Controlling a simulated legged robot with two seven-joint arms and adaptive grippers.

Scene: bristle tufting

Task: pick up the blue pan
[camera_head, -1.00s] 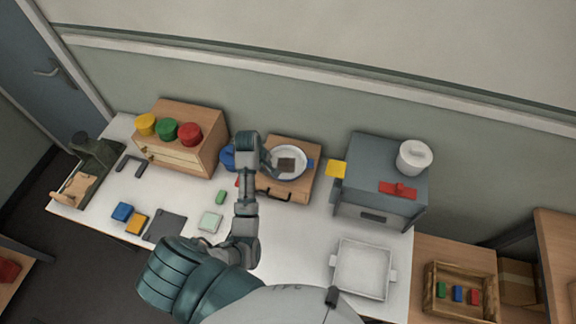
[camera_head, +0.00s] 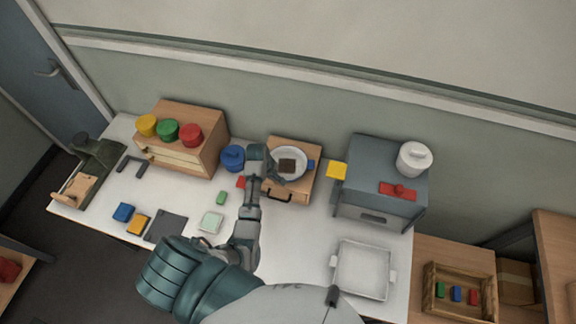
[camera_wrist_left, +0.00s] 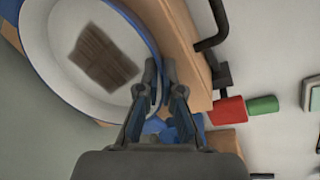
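The blue pan (camera_head: 292,176) is round with a pale inside and a blue rim; a dark brown square piece lies in it. It rests on a wooden box with a black handle. In the left wrist view the pan (camera_wrist_left: 60,40) fills the upper left. My left gripper (camera_head: 276,172) is at the pan's near left side. In the wrist view its fingers (camera_wrist_left: 160,82) are close together, one on the inner and one on the outer side of the rim, and look shut on it. Exact contact is hard to see.
A blue pot (camera_head: 232,157) stands just left of my gripper. A red block (camera_head: 241,182) and green block (camera_head: 221,197) lie nearby. A grey oven-like box (camera_head: 375,215) stands right of the wooden box (camera_head: 305,190). A white tray (camera_head: 340,280) is front right.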

